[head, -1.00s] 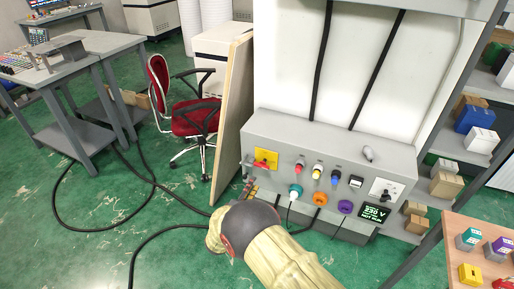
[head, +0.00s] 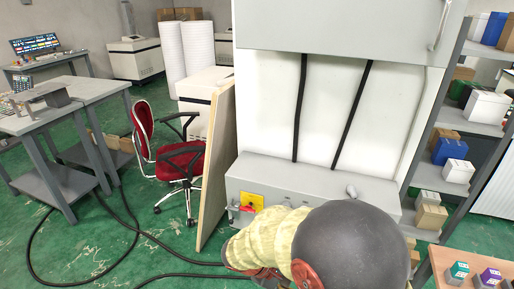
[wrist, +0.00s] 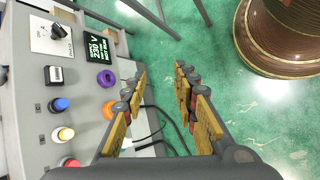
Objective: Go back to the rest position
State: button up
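My gripper (wrist: 160,75) is open in the wrist view, with its two yellow-and-dark fingers apart and only green floor and black cables between them. It is in front of and beside the grey control panel (wrist: 25,95), and I see no contact. In the head view, my arm covers most of the panel (head: 300,176) front, and the gripper's fingers cannot be made out. The red switch on its yellow plate (head: 250,202) shows left of the arm. The wrist view shows the black rotary knob (wrist: 58,32), 230 V sign (wrist: 100,48) and blue button (wrist: 60,104).
A wooden board (head: 216,165) leans left of the panel. A red chair (head: 178,160) and grey tables (head: 50,115) stand further left. Black cables (head: 125,245) lie on the green floor. A shelf with boxes (head: 440,175) and a wooden table (head: 450,262) are at right.

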jog(key=s+d+r+m+t+y+p, duration=0.1)
jog(key=s+r, duration=0.4)
jog(key=r, duration=0.5)
jog(key=s+d+r+m+t+y+p, duration=0.1)
jog(key=s+d+r+m+y+p, duration=0.1)
jog(key=r, duration=0.7)
jog(key=s+d+r+m+t+y+p, duration=0.2)
jog(key=s+d+r+m+y, duration=0.1)
jog(key=s+r+m, duration=0.4)
notch_tip(320, 180, up, 4)
jog(key=shift+s+d+f+y, duration=0.2)
jog(key=shift+s+d+y, duration=0.15)
jog(key=shift+s+y, duration=0.4)
jog(key=shift+w, duration=0.1)
